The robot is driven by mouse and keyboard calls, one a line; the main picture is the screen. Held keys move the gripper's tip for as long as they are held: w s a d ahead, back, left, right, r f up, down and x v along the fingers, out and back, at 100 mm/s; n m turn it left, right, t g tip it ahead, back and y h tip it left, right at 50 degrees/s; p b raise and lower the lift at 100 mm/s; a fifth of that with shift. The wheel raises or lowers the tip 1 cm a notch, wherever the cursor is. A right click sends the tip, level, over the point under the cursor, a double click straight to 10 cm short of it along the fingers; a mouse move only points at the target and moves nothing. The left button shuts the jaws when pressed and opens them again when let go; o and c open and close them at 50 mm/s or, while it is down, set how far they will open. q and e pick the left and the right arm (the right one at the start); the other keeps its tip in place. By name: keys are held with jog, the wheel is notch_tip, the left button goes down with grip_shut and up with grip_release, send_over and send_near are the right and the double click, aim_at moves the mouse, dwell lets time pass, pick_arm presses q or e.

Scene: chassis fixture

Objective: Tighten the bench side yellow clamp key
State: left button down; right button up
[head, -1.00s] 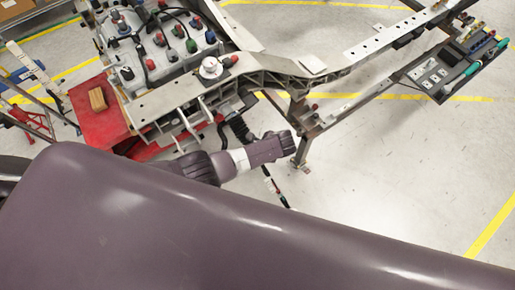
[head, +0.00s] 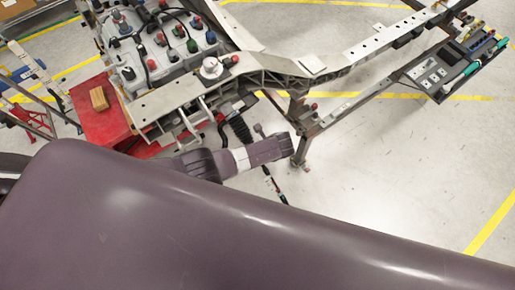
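I cannot make out a yellow clamp key in the head view. The metal chassis frame (head: 175,100) runs from the left middle to the upper right. My own large purple arm link covers the lower part of the view. A wrist section of my arm with a pale band reaches in front of the lower edge of the chassis. My other gripper does not show.
A red stand (head: 98,125) with a tan block (head: 98,98) is at the left. A metal assembly with colored caps (head: 160,50) sits on the chassis. A tool panel (head: 450,68) is at the right. The floor at right is clear.

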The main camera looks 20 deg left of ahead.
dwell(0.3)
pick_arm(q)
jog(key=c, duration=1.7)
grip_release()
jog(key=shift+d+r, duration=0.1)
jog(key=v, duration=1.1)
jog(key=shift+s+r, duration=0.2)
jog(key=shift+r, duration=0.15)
